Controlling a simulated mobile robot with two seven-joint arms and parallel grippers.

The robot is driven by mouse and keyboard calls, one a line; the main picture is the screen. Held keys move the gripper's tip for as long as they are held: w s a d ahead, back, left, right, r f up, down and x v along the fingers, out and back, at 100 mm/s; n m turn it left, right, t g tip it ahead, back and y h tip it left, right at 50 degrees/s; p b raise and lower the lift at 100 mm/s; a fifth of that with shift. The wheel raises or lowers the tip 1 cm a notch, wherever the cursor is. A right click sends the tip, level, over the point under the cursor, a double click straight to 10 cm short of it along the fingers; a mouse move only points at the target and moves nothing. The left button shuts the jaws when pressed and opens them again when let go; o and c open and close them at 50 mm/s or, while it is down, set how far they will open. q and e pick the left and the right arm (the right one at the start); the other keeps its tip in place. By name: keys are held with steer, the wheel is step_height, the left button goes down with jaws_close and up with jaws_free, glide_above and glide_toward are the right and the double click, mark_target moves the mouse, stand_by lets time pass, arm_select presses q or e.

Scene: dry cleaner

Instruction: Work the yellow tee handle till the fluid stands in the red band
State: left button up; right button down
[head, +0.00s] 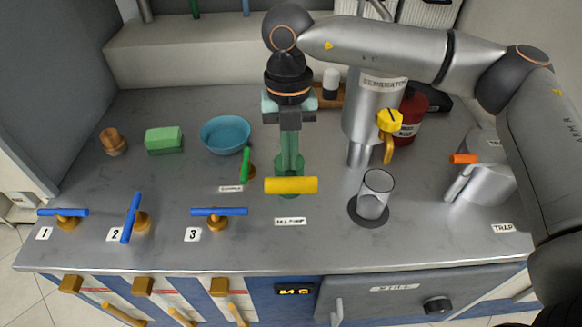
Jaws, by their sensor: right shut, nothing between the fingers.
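The yellow tee handle (291,185) lies level across the top of a green pump body (288,160), behind the label "FILL PUMP" (290,221). My right gripper (290,165) comes down from above, shut and empty, with its fingers just behind the yellow bar. I cannot tell whether they touch it. A clear glass cup (374,192) stands on a dark disc to the right. I cannot make out a fluid level or a red band. My left gripper is not in view.
Blue tee handles (63,212), (131,217), (219,212) numbered 1 to 3 line the front left. A green lever (245,165) stands close left of the pump. A blue bowl (226,134), green block (164,140), silver separator (372,110) and trap pot (485,175) surround it.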

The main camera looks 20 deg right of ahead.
steer(key=shift+r, duration=0.1)
step_height(320, 180, up, 12)
steer(key=w, duration=0.1)
steer(key=shift+d+r, duration=0.15)
stand_by(1.2)
